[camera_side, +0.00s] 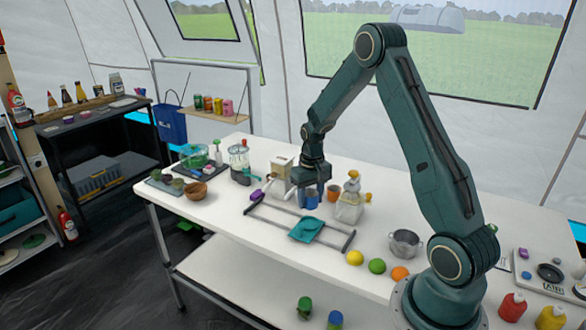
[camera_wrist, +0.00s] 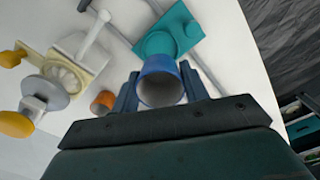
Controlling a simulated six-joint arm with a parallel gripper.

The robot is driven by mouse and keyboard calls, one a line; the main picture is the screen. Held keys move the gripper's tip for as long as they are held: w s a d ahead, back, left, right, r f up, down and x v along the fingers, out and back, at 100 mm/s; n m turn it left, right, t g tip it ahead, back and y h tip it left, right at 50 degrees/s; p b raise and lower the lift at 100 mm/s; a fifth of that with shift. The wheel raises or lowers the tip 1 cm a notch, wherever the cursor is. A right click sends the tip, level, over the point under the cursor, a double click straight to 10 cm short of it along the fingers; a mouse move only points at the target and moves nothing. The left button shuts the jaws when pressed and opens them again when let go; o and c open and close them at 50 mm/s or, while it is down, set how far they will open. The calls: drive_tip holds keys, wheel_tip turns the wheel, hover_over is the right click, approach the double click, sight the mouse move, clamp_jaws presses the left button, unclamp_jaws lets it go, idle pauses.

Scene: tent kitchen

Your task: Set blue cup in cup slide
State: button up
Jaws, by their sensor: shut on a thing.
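The blue cup (camera_side: 311,200) is between the fingers of my gripper (camera_side: 312,188), which is shut on it. In the wrist view the cup (camera_wrist: 160,84) shows its open mouth toward the camera, with a finger on each side. A teal slide piece (camera_side: 306,229) sits on a pair of grey rails on the table, in front of the cup in the side view. In the wrist view the slide (camera_wrist: 168,34) is just beyond the cup and partly hidden by it. The cup appears apart from the slide; its height above the table is hard to tell.
An orange cup (camera_side: 333,191) and a cream juicer-like device (camera_side: 350,203) stand close right of my gripper. A cream box-shaped device (camera_side: 281,180) stands to its left. A metal pot (camera_side: 405,243) and several fruits lie toward the front right. A grey rail (camera_side: 300,211) borders the slide.

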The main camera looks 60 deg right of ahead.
sight(310, 224)
drive_tip(key=shift+f, duration=0.15)
drive_tip(key=shift+f, duration=2.75)
drive_tip(key=shift+f, duration=0.3)
idle(2.8)
drive_tip(key=shift+r, duration=0.85)
idle(0.3)
drive_tip(key=shift+f, duration=0.15)
idle(0.7)
